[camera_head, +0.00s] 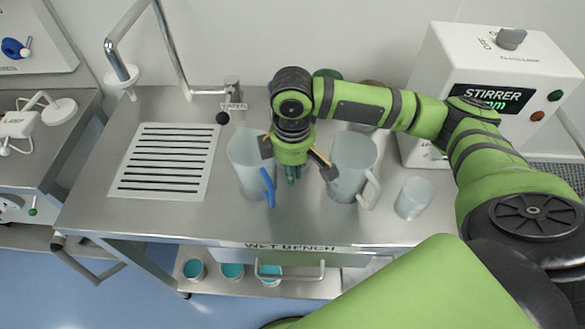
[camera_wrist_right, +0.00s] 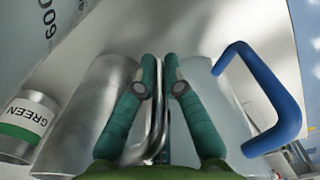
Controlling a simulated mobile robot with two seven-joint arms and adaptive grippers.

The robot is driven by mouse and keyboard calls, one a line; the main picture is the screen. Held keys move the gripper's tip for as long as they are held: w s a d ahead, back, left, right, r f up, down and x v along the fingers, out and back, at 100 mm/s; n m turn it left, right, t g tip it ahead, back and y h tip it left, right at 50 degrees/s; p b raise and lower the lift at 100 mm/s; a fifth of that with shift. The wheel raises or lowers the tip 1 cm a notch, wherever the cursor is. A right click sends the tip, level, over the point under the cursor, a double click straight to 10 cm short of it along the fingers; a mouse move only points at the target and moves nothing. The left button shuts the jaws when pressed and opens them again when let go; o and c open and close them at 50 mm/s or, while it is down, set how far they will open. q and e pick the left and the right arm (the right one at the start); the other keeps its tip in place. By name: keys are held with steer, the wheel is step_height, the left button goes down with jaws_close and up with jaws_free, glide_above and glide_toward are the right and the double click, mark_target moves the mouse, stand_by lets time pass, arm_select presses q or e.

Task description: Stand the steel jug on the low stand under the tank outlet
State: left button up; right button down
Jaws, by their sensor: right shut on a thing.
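My right gripper (camera_head: 292,178) points down over the bench between two pale jugs. In the right wrist view its green fingers (camera_wrist_right: 163,85) are shut on the handle (camera_wrist_right: 158,115) of the steel jug (camera_wrist_right: 95,115). The shiny jug body is to the left of the fingers. In the head view I cannot make out the steel jug, which seems hidden behind my gripper and arm. I cannot tell whether it touches the bench. I cannot identify the tank outlet or the low stand in either view. My left gripper is not in view.
A blue-handled jug (camera_head: 246,165) is close left of my gripper; a white-handled jug (camera_head: 350,165) and a small beaker (camera_head: 414,197) are right. A can labelled GREEN (camera_wrist_right: 26,128) is near the steel jug. The stirrer box (camera_head: 450,65) and slotted drain (camera_head: 165,190) flank the bench.

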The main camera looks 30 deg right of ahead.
steer(key=c, duration=1.3)
jaws_free()
